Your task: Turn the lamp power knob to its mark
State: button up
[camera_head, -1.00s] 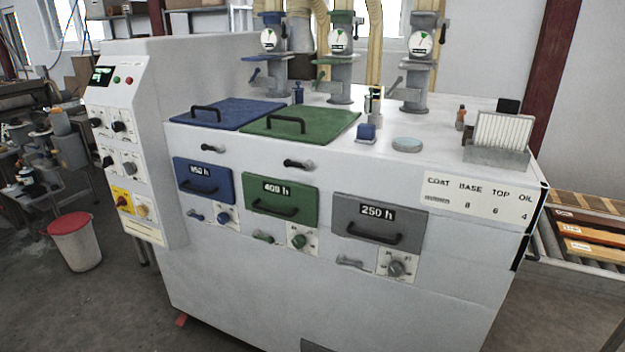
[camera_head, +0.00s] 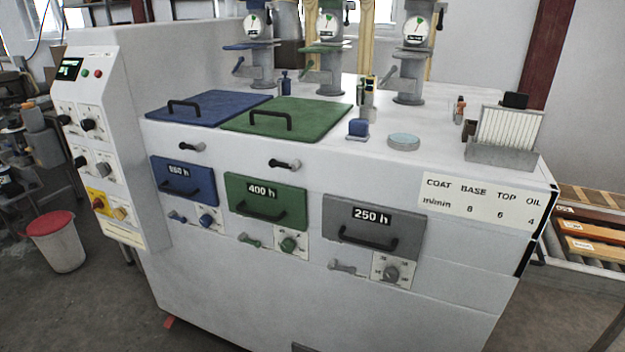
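More knobs sit on small dial plates under the front drawers: a blue knob (camera_head: 206,220), a green knob (camera_head: 288,244) and a grey knob (camera_head: 391,274). The lettering by the knobs is too small to read, so I cannot tell which is the lamp power knob or where its mark lies. My gripper is not in view.
The white machine (camera_head: 230,285) fills the middle. Blue (camera_head: 215,108) and green lids (camera_head: 300,118) with handles lie on top. A white bin (camera_head: 58,248) with a red top stands at the left. Boards lie on a roller conveyor (camera_head: 572,279) at the right. Floor shows at the lower left.

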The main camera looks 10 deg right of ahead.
aim_at(62, 120)
jog(key=z, duration=1.55)
jog(key=k, duration=0.1)
jog(key=u, duration=3.1)
jog(key=i, duration=0.45)
jog(key=u, duration=0.75)
jog(key=i, duration=0.65)
jog(key=u, duration=0.45)
jog(key=i, duration=1.6)
jog(key=z, duration=0.15)
